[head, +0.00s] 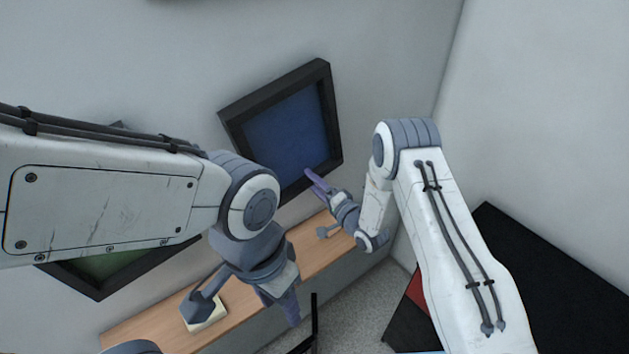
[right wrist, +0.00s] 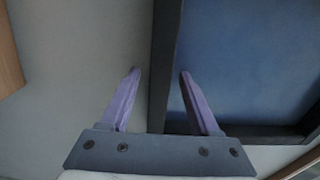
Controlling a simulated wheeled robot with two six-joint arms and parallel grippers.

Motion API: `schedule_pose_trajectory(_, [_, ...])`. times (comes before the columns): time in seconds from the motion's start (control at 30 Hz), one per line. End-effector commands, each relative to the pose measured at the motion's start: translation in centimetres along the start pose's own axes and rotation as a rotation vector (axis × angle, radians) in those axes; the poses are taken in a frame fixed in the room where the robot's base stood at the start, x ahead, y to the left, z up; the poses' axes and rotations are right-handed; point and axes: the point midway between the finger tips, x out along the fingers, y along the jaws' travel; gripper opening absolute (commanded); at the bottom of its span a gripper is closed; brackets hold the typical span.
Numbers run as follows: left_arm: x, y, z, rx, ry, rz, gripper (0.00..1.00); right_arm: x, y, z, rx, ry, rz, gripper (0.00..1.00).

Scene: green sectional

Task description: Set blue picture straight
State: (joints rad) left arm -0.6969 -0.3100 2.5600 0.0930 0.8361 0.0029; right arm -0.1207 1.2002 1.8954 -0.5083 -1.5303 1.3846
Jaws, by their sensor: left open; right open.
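The blue picture (head: 288,128) has a thick black frame and hangs on the grey wall. In the head view it slants, left side lower, but the shelf slants too, so its true tilt is hard to tell. My right gripper (head: 318,184) is open at its lower edge. In the right wrist view the purple fingers (right wrist: 160,75) lie either side of one frame bar of the blue picture (right wrist: 245,60); contact cannot be told. My left gripper (head: 243,305) is open over the shelf, apart from the picture, and my left arm hides part of the wall.
A wooden shelf (head: 315,248) runs below the pictures, with a small pale object (head: 205,318) on it. A green picture (head: 110,262) is mostly hidden behind my left arm. A black and red item (head: 540,270) stands at right, near the wall corner.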

Motion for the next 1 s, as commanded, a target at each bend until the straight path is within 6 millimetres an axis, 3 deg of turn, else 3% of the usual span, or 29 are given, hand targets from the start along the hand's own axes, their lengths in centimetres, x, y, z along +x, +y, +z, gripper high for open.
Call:
schedule_pose_trajectory(0.2, [0.02, 0.0, 0.0, 0.0, 0.0, 0.0, 0.5, 0.05, 0.03, 0.01, 0.0, 0.0, 0.0, 0.62])
schedule_pose_trajectory(0.23, [0.02, 0.0, 0.0, 0.0, 0.0, 0.0, 0.5, 0.05, 0.02, 0.01, 0.0, 0.0, 0.0, 0.59])
schedule_pose_trajectory(0.3, [0.02, 0.0, 0.0, 0.0, 0.0, 0.0, 0.5, 0.04, 0.02, 0.0, 0.0, 0.0, 0.0, 0.32])
schedule_pose_trajectory(0.4, [0.02, 0.0, 0.0, 0.0, 0.0, 0.0, 0.5, 0.02, 0.02, 0.0, -0.001, 0.0, 0.0, 0.0])
schedule_pose_trajectory(1.0, [0.02, 0.0, 0.0, 0.0, 0.0, 0.0, 0.5, -0.02, 0.06, -0.03, -0.001, 0.001, 0.001, 0.0])
